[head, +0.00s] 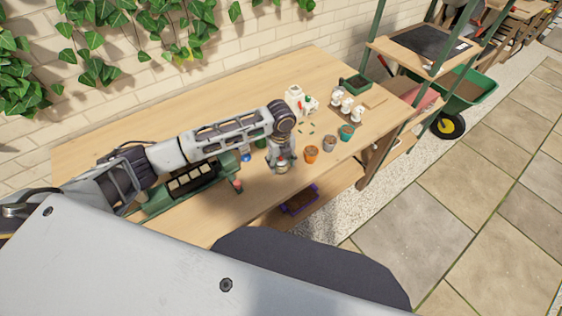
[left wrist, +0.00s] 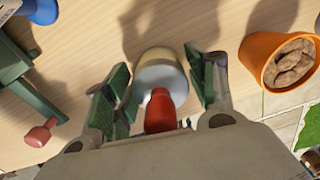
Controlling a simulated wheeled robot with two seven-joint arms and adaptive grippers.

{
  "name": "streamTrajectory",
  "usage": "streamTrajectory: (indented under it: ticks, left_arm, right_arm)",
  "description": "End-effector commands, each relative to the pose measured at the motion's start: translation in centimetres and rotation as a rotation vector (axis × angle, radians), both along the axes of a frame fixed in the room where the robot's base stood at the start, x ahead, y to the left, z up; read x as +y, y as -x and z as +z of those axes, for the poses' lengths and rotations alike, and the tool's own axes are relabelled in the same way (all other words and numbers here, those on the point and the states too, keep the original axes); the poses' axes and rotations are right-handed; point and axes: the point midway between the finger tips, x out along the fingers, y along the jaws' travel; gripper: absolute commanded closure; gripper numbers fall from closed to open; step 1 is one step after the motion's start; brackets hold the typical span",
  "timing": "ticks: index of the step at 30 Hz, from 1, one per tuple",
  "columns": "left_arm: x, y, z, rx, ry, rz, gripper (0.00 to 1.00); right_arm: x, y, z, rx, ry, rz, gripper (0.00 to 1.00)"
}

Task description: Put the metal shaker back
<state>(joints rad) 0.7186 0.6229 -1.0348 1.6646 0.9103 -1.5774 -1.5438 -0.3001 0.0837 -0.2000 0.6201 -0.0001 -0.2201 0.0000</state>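The metal shaker (left wrist: 162,78) is in the left wrist view, with a silvery rounded body, a cream end and a red part towards the camera. In the head view its lower part (head: 282,168) shows near the table's front edge. My left gripper (left wrist: 166,82) has a finger on each side of it, with wood showing between fingers and body. In the head view the left gripper (head: 281,157) points down over the table. I cannot tell whether the shaker touches the wood. My right gripper is in neither view.
An orange pot (head: 311,155) stands close right of the gripper, beside a grey pot (head: 329,145) and a teal pot (head: 346,133). White containers (head: 346,106) stand behind. The table's (head: 290,68) back is clear.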

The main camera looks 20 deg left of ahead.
Motion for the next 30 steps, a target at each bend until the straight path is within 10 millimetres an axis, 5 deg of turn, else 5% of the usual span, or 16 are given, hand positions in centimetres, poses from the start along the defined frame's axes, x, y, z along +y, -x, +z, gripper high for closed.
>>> streamTrajectory:
  ticks: [17,30]
  left_arm:
    - [0.0,-0.1,0.8,-0.002,0.001,0.001,0.34]
    - [0.0,0.0,6.3,-0.003,0.002,-0.001,0.34]
  right_arm:
    - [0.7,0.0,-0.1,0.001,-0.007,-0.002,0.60]
    - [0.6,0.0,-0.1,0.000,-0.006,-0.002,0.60]
